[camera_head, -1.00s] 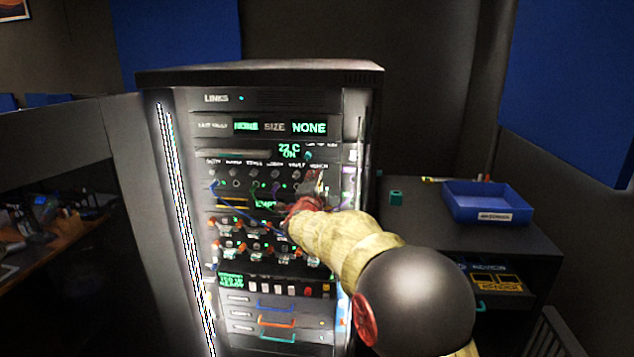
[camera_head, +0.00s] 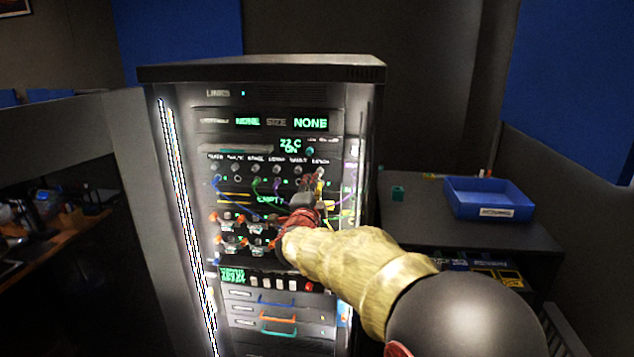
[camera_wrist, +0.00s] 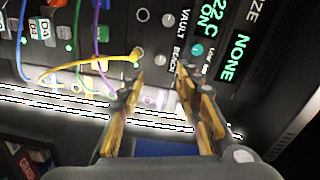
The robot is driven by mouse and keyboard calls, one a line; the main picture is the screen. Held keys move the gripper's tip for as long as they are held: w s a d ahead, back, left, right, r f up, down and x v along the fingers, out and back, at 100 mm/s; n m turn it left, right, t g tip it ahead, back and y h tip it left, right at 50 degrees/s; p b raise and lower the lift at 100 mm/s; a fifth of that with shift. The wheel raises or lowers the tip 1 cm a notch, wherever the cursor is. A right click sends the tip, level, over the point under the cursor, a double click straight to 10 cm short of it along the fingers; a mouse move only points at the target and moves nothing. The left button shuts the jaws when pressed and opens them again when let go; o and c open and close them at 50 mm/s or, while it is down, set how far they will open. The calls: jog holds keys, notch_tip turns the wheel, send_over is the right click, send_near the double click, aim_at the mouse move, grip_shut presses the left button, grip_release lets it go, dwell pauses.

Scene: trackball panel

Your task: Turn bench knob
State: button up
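The bench knob (camera_wrist: 160,60) is a small pale round knob beside the label that reads BENCH in the wrist view. In the head view it is the rightmost knob (camera_head: 319,172) of the upper row on the rack. My gripper (camera_wrist: 160,74) is open, its two yellow-and-black fingers apart and pointing at the panel. The knob shows in line with the gap between the fingertips; I cannot tell whether they touch it. In the head view my gripper (camera_head: 316,183) is just in front of the rack, partly hidden by my wrist.
The vault knob (camera_wrist: 168,18) sits beside the bench knob. A yellow cable (camera_wrist: 75,64) plugs in close to the left finger, with purple and green cables beyond. A blue bin (camera_head: 490,198) and a small teal cube (camera_head: 398,192) stand on the side desk.

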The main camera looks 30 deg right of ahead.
jog(key=shift+v, duration=1.7)
